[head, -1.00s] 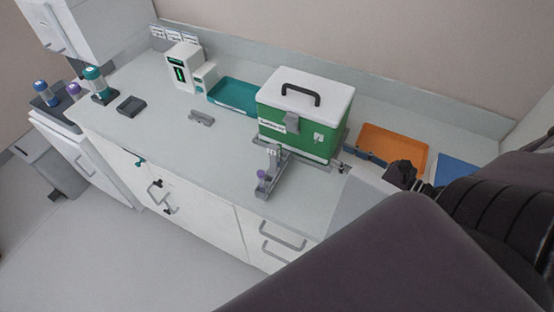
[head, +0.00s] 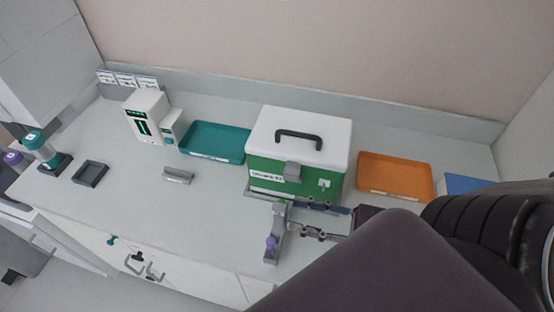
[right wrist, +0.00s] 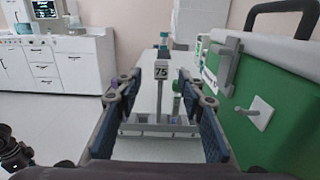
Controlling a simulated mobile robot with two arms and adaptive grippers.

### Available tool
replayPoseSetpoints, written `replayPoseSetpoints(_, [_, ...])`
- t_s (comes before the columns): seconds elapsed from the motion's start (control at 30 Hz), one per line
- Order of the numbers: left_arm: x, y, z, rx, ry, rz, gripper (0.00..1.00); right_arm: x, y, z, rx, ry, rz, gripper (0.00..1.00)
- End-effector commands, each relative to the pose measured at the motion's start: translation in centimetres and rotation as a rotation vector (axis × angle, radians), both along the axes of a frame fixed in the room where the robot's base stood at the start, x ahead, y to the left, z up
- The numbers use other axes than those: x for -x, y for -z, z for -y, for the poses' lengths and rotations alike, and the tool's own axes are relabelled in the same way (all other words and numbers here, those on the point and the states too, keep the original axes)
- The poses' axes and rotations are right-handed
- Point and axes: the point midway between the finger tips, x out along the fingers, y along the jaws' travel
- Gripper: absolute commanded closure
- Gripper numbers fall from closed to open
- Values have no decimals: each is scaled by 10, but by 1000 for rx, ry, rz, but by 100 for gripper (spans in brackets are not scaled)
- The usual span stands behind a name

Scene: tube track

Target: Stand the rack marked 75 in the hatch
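The grey rack marked 75 (head: 277,232) stands on the counter in front of the green box. A purple cap shows at its near end. In the right wrist view its sign reading 75 (right wrist: 161,70) stands upright, ahead of and between my right gripper's fingers. My right gripper (head: 306,220) is open, its two fingers spread, with the rack just past or between the tips; no contact is clear. A dark jointed part (right wrist: 15,150) at the left of the right wrist view looks like my left gripper; its state is unclear. I cannot tell which thing is the hatch.
The green box with white lid (head: 297,150) stands close beside the right gripper. A teal tray (head: 215,143), an orange tray (head: 396,172) and a white device (head: 146,115) stand farther back. A small grey block (head: 178,176) lies on the counter, with clear counter around it.

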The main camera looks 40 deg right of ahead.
Motion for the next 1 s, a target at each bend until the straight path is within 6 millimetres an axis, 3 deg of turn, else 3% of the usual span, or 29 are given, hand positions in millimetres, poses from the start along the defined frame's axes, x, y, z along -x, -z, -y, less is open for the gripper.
replayPoseSetpoints(0.23, [16, -3, -4, -6, 3, -22, 60, -15, -4, -9, -2, 3, 4, 64])
replayPoseSetpoints(0.6, [-8, -15, -8, -9, 2, 11, 60, -44, -3, -31, -1, 2, 0, 64])
replayPoseSetpoints(0.9, [-4, -14, -9, -10, 0, 6, 60, -46, -2, -33, -1, 1, -2, 64])
replayPoseSetpoints(1.0, [-2, -14, -9, -10, 0, 2, 60, -46, -2, -33, 0, 1, -1, 74])
